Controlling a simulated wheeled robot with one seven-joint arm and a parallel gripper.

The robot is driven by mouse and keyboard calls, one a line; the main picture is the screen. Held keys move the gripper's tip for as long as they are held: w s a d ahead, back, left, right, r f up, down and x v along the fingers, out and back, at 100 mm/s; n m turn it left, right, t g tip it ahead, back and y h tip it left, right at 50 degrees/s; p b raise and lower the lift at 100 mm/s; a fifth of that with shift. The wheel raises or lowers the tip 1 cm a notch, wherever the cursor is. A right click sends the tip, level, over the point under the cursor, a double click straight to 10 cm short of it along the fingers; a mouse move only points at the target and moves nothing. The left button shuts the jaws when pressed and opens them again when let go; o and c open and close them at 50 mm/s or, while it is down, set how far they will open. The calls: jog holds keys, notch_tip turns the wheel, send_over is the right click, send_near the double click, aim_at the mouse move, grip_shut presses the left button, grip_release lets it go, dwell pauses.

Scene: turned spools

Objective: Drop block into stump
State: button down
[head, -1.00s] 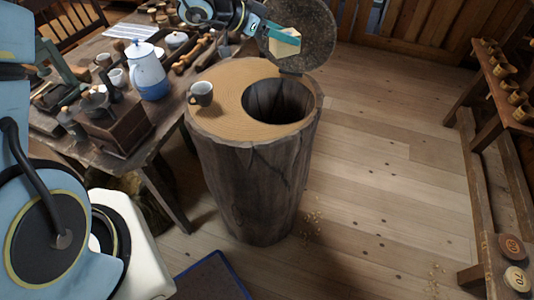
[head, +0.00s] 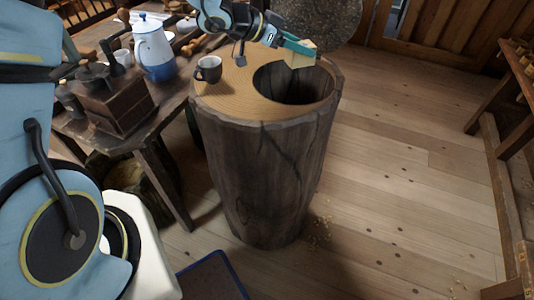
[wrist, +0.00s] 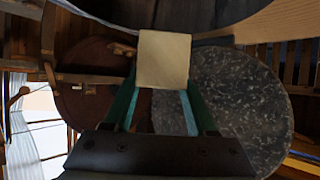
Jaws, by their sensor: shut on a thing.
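A pale wooden block (head: 301,57) is held between the teal fingers of my gripper (head: 297,46). In the wrist view the block (wrist: 163,60) sits at the fingertips (wrist: 163,88), with a finger on each side. The stump (head: 262,165) is a tall, dark, hollow wooden trunk with a light top. Its round dark opening (head: 290,88) is at the right of the top. The block is above the far part of this opening, seemingly still above the rim. The stump's bottom inside is hidden in shadow.
A dark mug (head: 208,69) stands on the stump's top, left of the opening. A round speckled disc (head: 325,18) is behind the stump. The table at left holds a blue-white pot (head: 153,48) and a coffee grinder (head: 110,95). Floor to the right is open.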

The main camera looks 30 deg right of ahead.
aim_at(298, 66)
jog(key=shift+f+b, duration=2.85)
jog(key=shift+f, duration=0.1)
jog(key=shift+r, duration=0.1)
jog(key=shift+c, duration=0.6)
grip_release()
jog(key=v, duration=1)
jog(key=shift+a+r, duration=0.15)
jog(key=shift+a, duration=0.2)
